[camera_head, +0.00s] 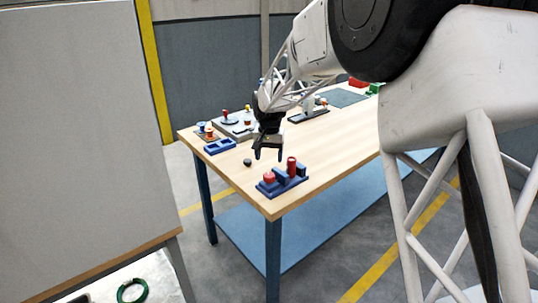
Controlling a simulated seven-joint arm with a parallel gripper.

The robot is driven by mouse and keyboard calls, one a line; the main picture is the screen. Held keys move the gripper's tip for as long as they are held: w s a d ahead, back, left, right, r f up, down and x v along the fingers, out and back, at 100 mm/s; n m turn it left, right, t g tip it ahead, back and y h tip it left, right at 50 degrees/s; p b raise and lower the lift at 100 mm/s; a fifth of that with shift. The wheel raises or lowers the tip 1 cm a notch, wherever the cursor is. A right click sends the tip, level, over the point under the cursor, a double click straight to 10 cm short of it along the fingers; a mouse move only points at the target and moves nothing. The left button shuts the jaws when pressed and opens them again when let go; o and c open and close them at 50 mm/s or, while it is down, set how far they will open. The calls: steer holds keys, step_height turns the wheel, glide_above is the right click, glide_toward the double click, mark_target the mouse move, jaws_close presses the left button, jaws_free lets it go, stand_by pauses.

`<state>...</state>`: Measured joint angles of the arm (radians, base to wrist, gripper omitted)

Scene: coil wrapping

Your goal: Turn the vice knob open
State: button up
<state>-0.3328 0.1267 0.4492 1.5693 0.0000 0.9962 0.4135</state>
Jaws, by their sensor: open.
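A small blue vice (270,191) stands near the front corner of the wooden bench. A short red round part (268,178) is at its left end, and a taller red cylinder (291,167) stands behind a blue block at its right. Which red part is the knob is too small to tell. My gripper (268,157) points down with its two dark fingers apart and nothing between them. It shows just above and behind the vice in the picture, apart from the red parts; its exact height is unclear.
The wooden bench (330,160) has a small black round thing (247,162) left of the vice. A blue tray (220,146) and a grey fixture plate (236,128) lie farther back. My arm covers the right side. A green ring (132,290) lies at lower left.

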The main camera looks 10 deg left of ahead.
steer(key=n, duration=0.9)
steer(key=shift+n, duration=0.4)
steer(key=n, duration=0.4)
steer(key=shift+r+n, duration=0.1)
steer(key=shift+n, duration=2.5)
